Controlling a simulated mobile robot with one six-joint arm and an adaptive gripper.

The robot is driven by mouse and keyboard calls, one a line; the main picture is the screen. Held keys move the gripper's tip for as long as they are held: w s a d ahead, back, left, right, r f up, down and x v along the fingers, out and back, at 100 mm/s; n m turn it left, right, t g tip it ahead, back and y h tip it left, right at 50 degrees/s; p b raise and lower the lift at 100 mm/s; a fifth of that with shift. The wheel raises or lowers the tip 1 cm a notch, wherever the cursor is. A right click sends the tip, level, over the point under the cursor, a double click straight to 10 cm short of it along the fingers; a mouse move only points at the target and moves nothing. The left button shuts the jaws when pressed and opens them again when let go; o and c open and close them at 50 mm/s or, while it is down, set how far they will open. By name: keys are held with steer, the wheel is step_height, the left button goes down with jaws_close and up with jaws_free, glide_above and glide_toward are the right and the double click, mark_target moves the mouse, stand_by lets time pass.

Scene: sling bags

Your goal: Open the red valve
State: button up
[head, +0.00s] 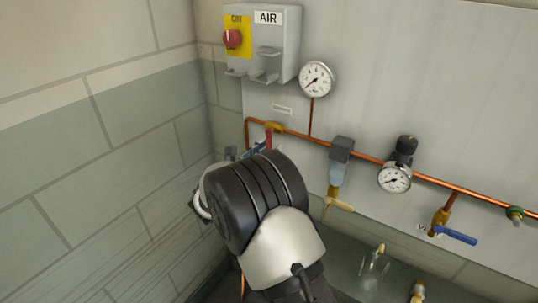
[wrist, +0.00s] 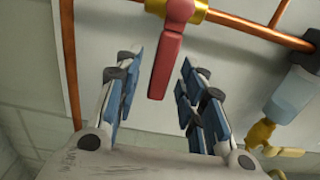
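The red valve has a red lever handle (wrist: 168,55) on a brass body (wrist: 194,8) set in the copper pipe. In the wrist view the lever points down from the body, between my gripper's two blue-padded fingers. My gripper (wrist: 160,72) is open, with a visible gap on both sides of the lever. In the head view the red lever (head: 268,136) shows as a small strip below the brass body (head: 274,127). My wrist hides most of my gripper (head: 248,150) there.
A copper pipe (head: 365,157) runs along the grey panel. A pressure gauge (head: 317,79), a filter unit (head: 338,165), a regulator gauge (head: 394,179) and a blue-handled valve (head: 457,236) stand to the right. An AIR switch box (head: 275,45) is above. A block wall (head: 100,150) is at left.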

steer(key=shift+w+d, duration=0.3)
steer(key=shift+w, duration=0.2)
jaws_close()
stand_by(0.5)
